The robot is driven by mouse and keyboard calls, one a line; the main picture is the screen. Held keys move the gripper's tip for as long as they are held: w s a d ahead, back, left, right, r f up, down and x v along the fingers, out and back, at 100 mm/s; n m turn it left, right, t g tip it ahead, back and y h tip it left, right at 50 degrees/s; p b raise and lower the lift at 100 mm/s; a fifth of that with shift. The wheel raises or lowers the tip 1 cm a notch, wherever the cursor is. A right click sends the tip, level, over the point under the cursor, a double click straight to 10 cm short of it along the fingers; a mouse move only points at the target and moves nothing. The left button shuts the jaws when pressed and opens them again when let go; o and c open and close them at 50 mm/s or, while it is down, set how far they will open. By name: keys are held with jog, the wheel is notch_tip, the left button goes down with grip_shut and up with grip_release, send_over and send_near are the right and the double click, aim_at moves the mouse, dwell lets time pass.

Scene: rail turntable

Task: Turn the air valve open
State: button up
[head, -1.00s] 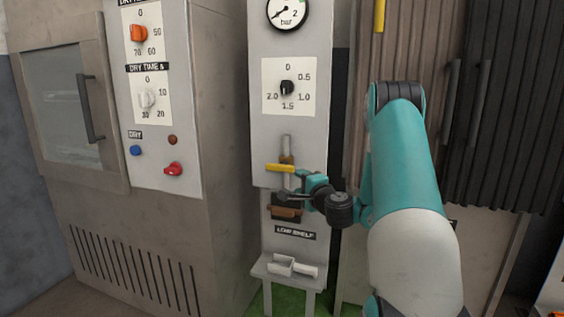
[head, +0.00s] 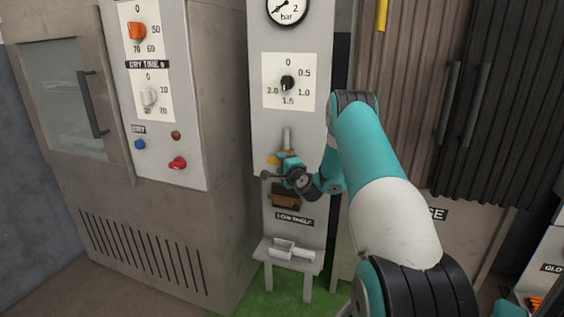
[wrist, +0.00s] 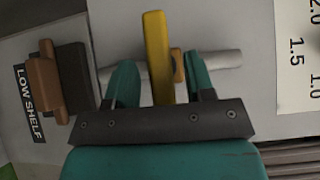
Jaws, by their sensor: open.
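The air valve's yellow lever (head: 272,160) lies across the upright grey pipe (head: 287,138) on the light grey panel. In the head view my gripper (head: 288,163) covers most of the lever. In the wrist view the lever (wrist: 157,55) stands between the two teal fingers of my gripper (wrist: 160,66), with visible gaps on both sides. It crosses the pipe (wrist: 222,60) at about a right angle. The gripper is open, one finger to each side of the lever. Whether either finger touches it cannot be told.
A brown handle (head: 284,201) on a dark block sits just below the gripper; it is at the left in the wrist view (wrist: 46,82). Above are a dial (head: 288,83) and a pressure gauge (head: 287,8). A low shelf (head: 288,256) stands below, a dryer cabinet (head: 150,215) left.

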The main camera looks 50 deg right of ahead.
jog(key=c, duration=0.8)
